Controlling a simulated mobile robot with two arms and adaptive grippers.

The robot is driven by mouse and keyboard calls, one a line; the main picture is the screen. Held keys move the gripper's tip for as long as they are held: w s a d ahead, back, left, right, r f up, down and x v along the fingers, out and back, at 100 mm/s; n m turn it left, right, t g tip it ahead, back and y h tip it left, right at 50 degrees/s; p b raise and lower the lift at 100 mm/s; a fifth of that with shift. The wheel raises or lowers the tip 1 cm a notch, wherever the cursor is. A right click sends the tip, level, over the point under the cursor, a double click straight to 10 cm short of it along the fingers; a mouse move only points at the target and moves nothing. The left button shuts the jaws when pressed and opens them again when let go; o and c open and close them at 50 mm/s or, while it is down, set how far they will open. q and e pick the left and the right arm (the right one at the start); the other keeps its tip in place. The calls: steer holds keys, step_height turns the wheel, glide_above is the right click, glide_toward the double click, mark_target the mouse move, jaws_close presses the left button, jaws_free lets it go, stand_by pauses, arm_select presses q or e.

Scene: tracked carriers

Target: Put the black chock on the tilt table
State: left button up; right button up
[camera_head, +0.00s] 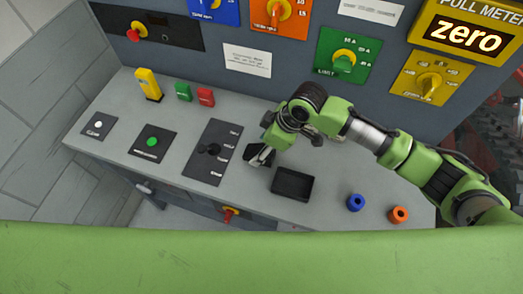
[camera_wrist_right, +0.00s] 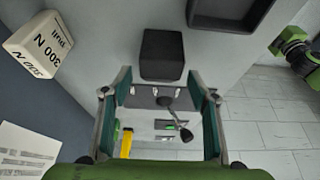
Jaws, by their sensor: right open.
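The black chock (camera_wrist_right: 163,55) is a dark block in the right wrist view, just ahead of the fingertips and roughly centred between them. In the head view my right gripper (camera_head: 261,154) is low over the grey console top, left of a black tray, and I cannot make out the chock there. In the right wrist view my right gripper (camera_wrist_right: 159,88) has its two fingers wide apart with nothing clasped. I cannot identify the tilt table with certainty in either view.
The black tray (camera_head: 292,185) is close to the right gripper. A lever panel (camera_head: 213,152) lies left of it. A blue ring (camera_head: 355,202) and an orange ring (camera_head: 398,214) are at right. A white labelled block (camera_wrist_right: 40,42) shows in the wrist view.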

steer(key=shift+x, duration=1.1)
steer(key=c, duration=1.4)
steer(key=shift+c, duration=0.2)
steer(key=shift+r, duration=0.2)
